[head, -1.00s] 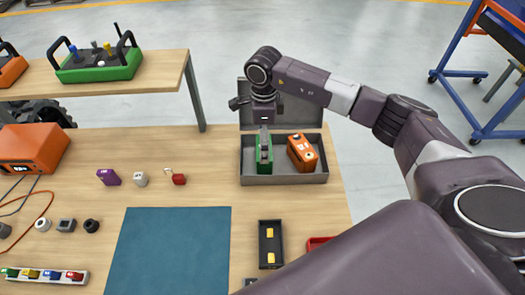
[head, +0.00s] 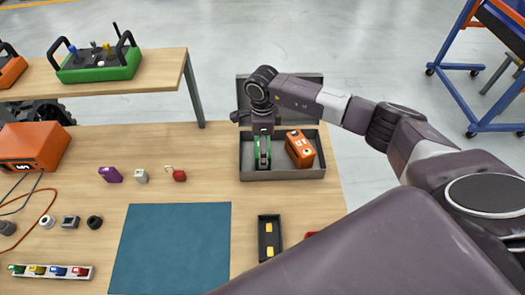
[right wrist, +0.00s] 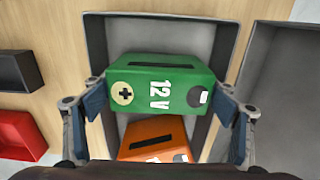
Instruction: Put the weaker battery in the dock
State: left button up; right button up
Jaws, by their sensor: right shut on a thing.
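A green battery (head: 263,160) stands in the left part of an open grey box (head: 283,175). In the right wrist view the green battery (right wrist: 160,88) shows "12V", a plus mark and a dark round spot. My right gripper (head: 263,146) is over it, with its fingers shut on its two sides. An orange battery (head: 300,150) stands beside it in the box, apart from the gripper; it is partly cut off in the right wrist view (right wrist: 155,138). A black tray with two yellow pieces (head: 269,241), perhaps the dock, lies in front of the box. My left gripper is not seen.
A blue-green mat (head: 170,248) lies left of the black tray. Small purple, white and red things stand behind it. An orange unit (head: 32,147) is at the left. The box's raised lid (head: 305,92) stands behind. My right arm hides the table's front right.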

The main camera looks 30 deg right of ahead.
jog(key=c, duration=0.5)
jog(key=shift+w+r, duration=0.15)
jog(key=shift+c, duration=0.8)
